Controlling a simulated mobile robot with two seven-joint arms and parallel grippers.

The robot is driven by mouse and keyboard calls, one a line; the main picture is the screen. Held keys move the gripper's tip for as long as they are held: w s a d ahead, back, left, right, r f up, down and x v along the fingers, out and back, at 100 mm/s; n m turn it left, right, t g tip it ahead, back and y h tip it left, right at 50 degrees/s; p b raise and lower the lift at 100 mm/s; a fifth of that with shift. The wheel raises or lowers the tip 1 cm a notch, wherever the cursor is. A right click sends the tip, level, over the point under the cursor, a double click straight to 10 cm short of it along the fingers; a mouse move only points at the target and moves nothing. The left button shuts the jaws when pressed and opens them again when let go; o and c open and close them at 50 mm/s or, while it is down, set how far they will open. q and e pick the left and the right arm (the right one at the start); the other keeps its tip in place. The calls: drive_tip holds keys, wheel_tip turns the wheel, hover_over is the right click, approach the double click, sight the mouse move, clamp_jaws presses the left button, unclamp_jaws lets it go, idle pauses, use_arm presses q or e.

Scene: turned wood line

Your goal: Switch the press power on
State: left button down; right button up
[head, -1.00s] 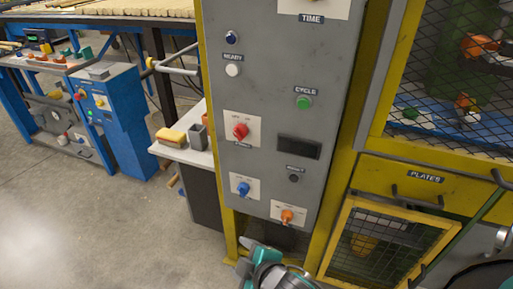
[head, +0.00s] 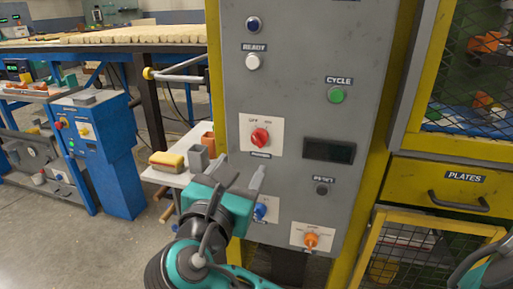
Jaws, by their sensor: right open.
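The press control panel (head: 290,45) is a grey upright box in a yellow frame. On it a red rotary knob (head: 260,137) sits on a white plate with small position marks along its top and a blurred label below. Which mark the knob points to is too small to tell.
A green button (head: 335,95), a white button (head: 253,62), a dark display (head: 329,150) and an orange knob (head: 311,240) share the panel. Yellow mesh doors are at right.

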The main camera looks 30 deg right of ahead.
sight(257, 141)
drive_tip(key=b+x, duration=0.2)
drive_tip(key=x, duration=0.7)
drive_tip(key=shift+w+d+f+b, duration=0.1)
drive_tip(key=shift+w+d+b, duration=0.15)
drive_tip(key=shift+w+b, duration=0.1)
use_arm(q)
drive_tip(key=shift+w+d+f+h, duration=0.2)
drive_tip(key=shift+d+f+h, duration=0.1)
drive_tip(key=shift+d+f, duration=0.3)
use_arm(e)
drive_tip(key=shift+w+d, duration=0.4)
drive_tip(key=shift+d, duration=0.15)
drive_tip(key=shift+c, duration=0.3)
